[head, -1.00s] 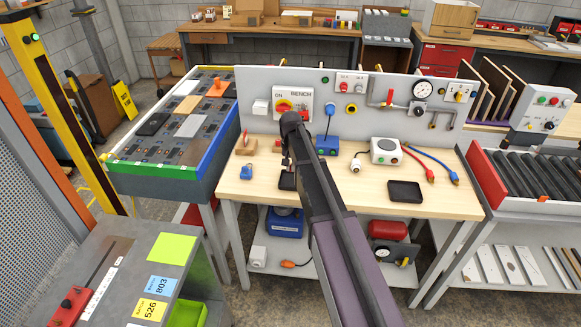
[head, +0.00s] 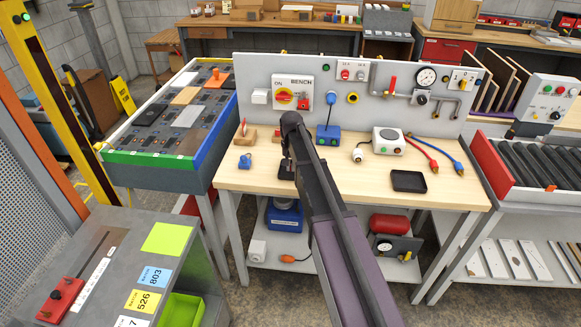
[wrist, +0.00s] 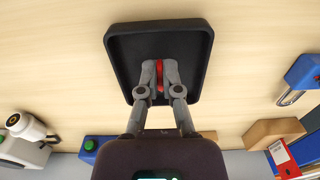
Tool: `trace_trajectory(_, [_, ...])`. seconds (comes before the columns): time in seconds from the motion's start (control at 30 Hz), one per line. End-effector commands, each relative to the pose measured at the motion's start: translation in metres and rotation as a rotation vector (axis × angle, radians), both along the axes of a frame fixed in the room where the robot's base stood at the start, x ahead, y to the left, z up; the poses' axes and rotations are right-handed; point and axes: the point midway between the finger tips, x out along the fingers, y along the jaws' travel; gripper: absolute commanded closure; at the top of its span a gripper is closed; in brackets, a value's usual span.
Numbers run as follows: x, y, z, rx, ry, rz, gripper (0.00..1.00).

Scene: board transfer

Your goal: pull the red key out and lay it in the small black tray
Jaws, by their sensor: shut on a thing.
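My gripper (wrist: 159,80) is shut on the red key (wrist: 159,72), which shows as a thin red strip between the fingertips. Gripper and key are over the inside of a small black tray (wrist: 120,45) with a raised rim. I cannot tell whether the key touches the tray floor. In the head view, part of this tray (head: 284,173) shows beside my arm, which hides the fingertips and the key.
A second black tray (head: 409,181) lies farther right on the wooden bench. A blue padlock (head: 245,161) and a wooden block (head: 245,140) are left of my arm. A blue box (head: 328,135) and grey-white box (head: 388,140) stand behind. The upright panel (head: 385,105) borders the bench.

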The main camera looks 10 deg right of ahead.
Motion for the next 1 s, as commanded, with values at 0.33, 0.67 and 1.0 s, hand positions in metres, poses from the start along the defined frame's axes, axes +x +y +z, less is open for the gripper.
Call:
trace_trajectory(0.33, [-0.0001,0.0001,0.0001,0.0,0.0,0.0,0.64])
trace_trajectory(0.67, [-0.0001,0.0011,0.0001,0.0,0.0,0.001,0.51])
trace_trajectory(1.0, [0.0,0.0012,0.0001,0.0,0.0,0.001,0.51])
